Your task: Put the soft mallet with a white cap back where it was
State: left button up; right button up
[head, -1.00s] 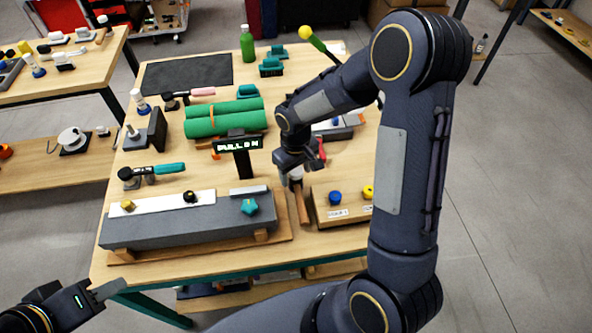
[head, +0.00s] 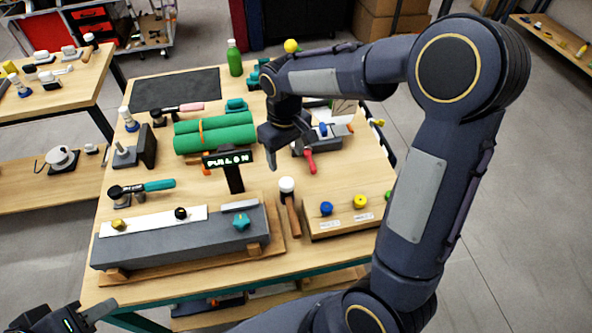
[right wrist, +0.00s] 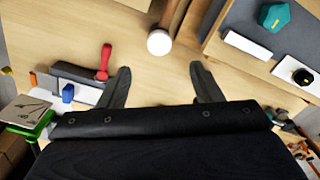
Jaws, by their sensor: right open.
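The soft mallet with a white cap (head: 287,186) lies on the table, its brown handle toward the front edge, between the grey block fixture and the wooden button box. In the right wrist view its white cap (right wrist: 159,42) shows beyond the fingertips, apart from them. My right gripper (right wrist: 158,80) is open and empty, with bare table between its fingers. In the head view it hangs over the table behind the mallet, its fingertips partly hidden. My left gripper (head: 98,312) is at the lower left, off the table's front edge; its jaw gap is not clear.
The grey block fixture (head: 150,250) is left of the mallet, the button box (head: 345,223) right. A sign reading "PULL ON" (head: 228,158) stands behind the fixture. A red-handled tool (head: 310,162) and green rolls (head: 215,138) lie near my right gripper. Bare table lies behind the mallet.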

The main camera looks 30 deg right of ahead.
jog(key=s+r+m+t+y, duration=0.2)
jog(key=s+r, duration=0.1)
jog(key=s, duration=0.7)
jog(key=s+r+m+t+y, duration=0.1)
jog(key=s+r+m+t, duration=0.1)
jog(key=s, duration=0.8)
jog(key=shift+s+a+r+t+y, duration=0.25)
jog(key=shift+a+r+t+y, duration=0.25)
jog(key=shift+t, duration=0.3)
jog(key=shift+d, duration=0.15)
